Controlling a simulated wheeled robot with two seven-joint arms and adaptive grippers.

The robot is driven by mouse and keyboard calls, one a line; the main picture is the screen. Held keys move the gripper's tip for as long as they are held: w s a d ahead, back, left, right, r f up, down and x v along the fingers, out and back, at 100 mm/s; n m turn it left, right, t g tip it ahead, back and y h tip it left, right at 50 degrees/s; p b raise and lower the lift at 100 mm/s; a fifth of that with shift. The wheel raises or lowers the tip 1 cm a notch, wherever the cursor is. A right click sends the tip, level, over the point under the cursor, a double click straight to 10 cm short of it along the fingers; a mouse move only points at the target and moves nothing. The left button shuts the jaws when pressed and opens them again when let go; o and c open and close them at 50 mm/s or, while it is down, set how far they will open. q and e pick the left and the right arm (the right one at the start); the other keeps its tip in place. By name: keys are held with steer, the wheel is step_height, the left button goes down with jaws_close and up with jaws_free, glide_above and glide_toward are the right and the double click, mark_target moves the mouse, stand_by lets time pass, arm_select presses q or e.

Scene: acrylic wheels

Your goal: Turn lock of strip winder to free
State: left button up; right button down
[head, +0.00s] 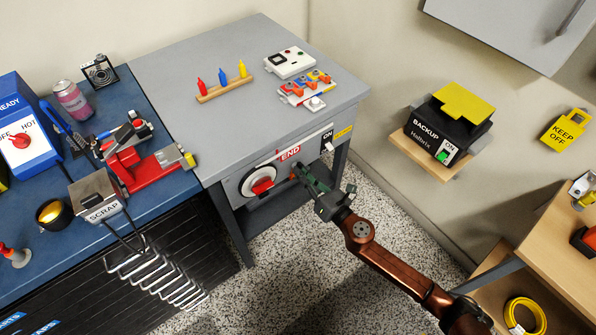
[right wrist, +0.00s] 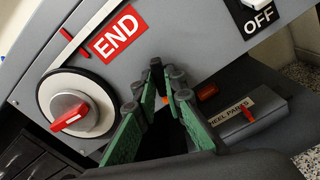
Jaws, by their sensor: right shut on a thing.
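No label naming the strip winder is readable. A round white dial (head: 258,181) with a dark rim and a red knob (head: 263,186) is on the grey bench's front, left of a red END sign (head: 289,152). In the right wrist view the dial (right wrist: 50,90), its red knob (right wrist: 70,118) and the END sign (right wrist: 118,32) are left of my fingers. My right gripper (head: 303,175) is below the END sign, apart from the dial. Its green fingers (right wrist: 165,82) are shut on a small, mostly hidden thing; a bit of orange shows between them. My left gripper is not in view.
The grey bench (head: 180,62) carries coloured pegs (head: 222,82), a white box (head: 290,62) and a small controller-like thing (head: 306,88). A blue bench (head: 40,262) with a red tool (head: 140,165) is left. A labelled box (right wrist: 248,118) is behind my fingers. Speckled floor lies right of the bench.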

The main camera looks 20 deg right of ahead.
steer(key=shift+f, duration=0.1)
steer(key=shift+n, duration=0.3)
steer(key=n+p, duration=0.1)
steer(key=n, duration=0.3)
steer(key=c, duration=1.9)
jaws_free()
steer(key=shift+v, duration=3.5)
